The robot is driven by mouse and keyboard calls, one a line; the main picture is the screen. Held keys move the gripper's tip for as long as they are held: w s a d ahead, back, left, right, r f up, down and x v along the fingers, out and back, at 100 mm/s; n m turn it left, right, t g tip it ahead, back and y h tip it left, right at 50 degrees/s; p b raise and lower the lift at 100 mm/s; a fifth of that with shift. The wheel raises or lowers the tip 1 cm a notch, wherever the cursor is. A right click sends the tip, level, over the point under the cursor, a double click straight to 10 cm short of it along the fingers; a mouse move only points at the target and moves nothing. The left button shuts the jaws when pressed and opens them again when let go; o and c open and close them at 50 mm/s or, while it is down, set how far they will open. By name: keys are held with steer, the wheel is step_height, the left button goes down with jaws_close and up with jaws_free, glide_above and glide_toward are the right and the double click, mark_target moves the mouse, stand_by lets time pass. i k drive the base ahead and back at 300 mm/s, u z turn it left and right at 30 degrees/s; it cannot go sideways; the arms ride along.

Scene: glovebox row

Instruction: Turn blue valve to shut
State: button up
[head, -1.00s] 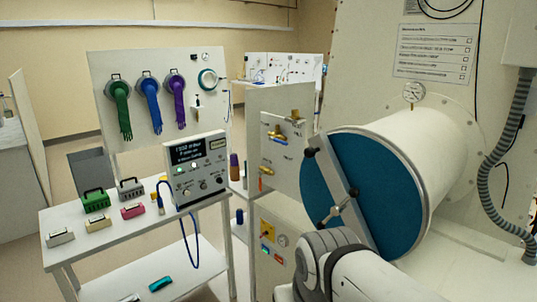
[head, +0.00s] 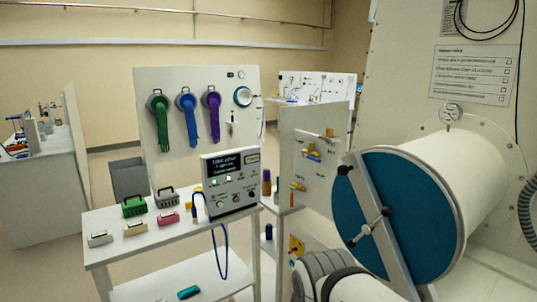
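The blue valve handle (head: 313,158) shows small on the pale upright panel (head: 328,180) in the middle of the head view, just below brass fittings. It looks roughly level along the panel, but its exact setting is too small to read. A second, orange-yellow valve (head: 298,187) sits lower on the same panel. My gripper is not in view; only grey and white links of my arm show at the bottom, in front of and below the panel.
A large white cylinder with a blue door (head: 372,195) and crossbar stands right of the panel. Left is a white cart (head: 105,247) with a display box (head: 232,183) and several small cases. Gloves hang on a board (head: 172,80) behind. Open floor lies at the far left.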

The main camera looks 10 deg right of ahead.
mark_target(311, 158)
steer(key=z, duration=0.1)
steer(key=i, duration=1.35)
steer(key=z, duration=0.8)
steer(key=k, duration=0.5)
steer(key=u, duration=0.55)
steer(key=i, duration=0.65)
steer(key=u, duration=0.3)
